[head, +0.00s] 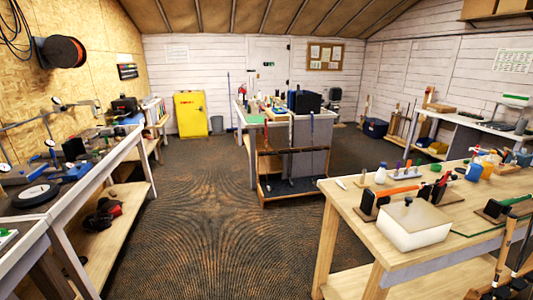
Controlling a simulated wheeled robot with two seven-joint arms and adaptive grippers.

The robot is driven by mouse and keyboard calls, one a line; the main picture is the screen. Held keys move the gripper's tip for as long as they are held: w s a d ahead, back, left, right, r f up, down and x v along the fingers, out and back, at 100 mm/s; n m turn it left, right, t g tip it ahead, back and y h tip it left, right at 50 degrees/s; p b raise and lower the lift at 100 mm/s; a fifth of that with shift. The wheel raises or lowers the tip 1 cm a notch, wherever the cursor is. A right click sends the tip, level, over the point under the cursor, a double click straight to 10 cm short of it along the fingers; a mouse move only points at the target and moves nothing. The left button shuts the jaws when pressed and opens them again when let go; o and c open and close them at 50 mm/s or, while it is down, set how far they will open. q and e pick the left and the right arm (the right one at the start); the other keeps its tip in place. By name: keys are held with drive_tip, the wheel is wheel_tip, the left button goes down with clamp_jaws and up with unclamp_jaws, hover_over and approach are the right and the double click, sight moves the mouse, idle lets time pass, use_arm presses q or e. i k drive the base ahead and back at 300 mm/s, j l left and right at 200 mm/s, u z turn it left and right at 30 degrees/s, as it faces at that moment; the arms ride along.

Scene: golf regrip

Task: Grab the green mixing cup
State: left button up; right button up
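A small green item (436,168), perhaps the green mixing cup, stands toward the back of the wooden workbench (350,200) at the right. It is too small to tell for sure. A blue cup-like item (473,172) and a yellow container (487,170) stand to its right. Neither of my grippers shows in the head view.
A white box (413,228) and an orange-shafted club in a holder are near the bench's front. A central bench with a club rack (292,190) stands mid-room. A long bench (95,180) lines the left wall. The dark carpet (190,220) between is clear.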

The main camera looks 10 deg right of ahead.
sight(434, 168)
drive_tip(key=i, duration=2.35)
drive_tip(key=i+z, duration=0.2)
drive_tip(key=i, duration=0.6)
drive_tip(key=i+z, duration=0.35)
drive_tip(key=i+j+z, duration=0.15)
drive_tip(key=i+z, duration=1.05)
drive_tip(key=i+l+z, duration=0.1)
drive_tip(key=i+z, duration=0.55)
drive_tip(key=i+u, duration=0.1)
drive_tip(key=i, duration=0.75)
